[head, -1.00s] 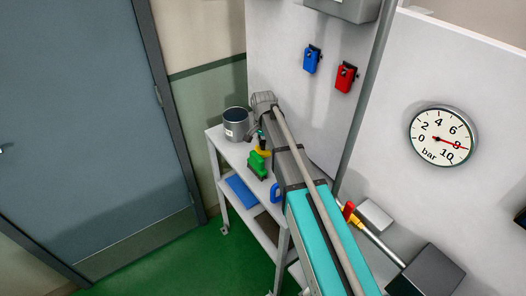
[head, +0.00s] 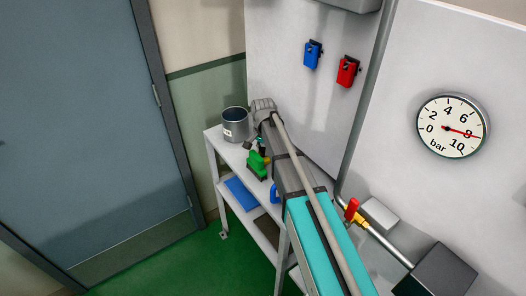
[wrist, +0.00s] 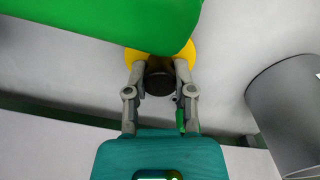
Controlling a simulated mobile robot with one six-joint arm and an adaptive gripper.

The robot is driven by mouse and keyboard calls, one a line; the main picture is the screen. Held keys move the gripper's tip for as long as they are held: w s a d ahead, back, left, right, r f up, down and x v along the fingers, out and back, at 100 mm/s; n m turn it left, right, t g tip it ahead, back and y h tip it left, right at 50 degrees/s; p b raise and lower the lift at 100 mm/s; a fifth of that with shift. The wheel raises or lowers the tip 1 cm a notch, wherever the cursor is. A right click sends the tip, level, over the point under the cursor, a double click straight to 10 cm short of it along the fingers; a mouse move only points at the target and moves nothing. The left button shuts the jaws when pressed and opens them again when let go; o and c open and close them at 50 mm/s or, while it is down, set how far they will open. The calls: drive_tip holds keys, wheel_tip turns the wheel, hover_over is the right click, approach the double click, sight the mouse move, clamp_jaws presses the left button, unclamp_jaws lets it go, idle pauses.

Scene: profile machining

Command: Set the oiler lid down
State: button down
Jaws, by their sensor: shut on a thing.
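The green oiler (head: 257,167) stands on the top shelf of the white trolley, and its green body fills the upper left of the wrist view (wrist: 110,20). My gripper (wrist: 160,75) is shut on a dark round piece, which looks like the oiler lid (wrist: 159,84). A yellow part (wrist: 188,58) shows behind the fingertips, close to the green body. In the head view my arm covers much of the gripper, and the lid is too small there to make out surely. Whether the lid touches the shelf I cannot tell.
A grey metal can (head: 235,124) stands at the far end of the trolley (head: 212,140), also at the right of the wrist view (wrist: 290,115). A blue item (head: 241,193) lies on the lower shelf. White shelf surface shows between can and gripper.

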sight(263, 149)
drive_tip(key=shift+f, duration=0.25)
drive_tip(key=shift+c, duration=2.3)
unclamp_jaws()
drive_tip(key=shift+r, duration=0.1)
drive_tip(key=shift+r, duration=0.2)
wheel_tip(263, 149, up, 12)
drive_tip(key=p, duration=1.2)
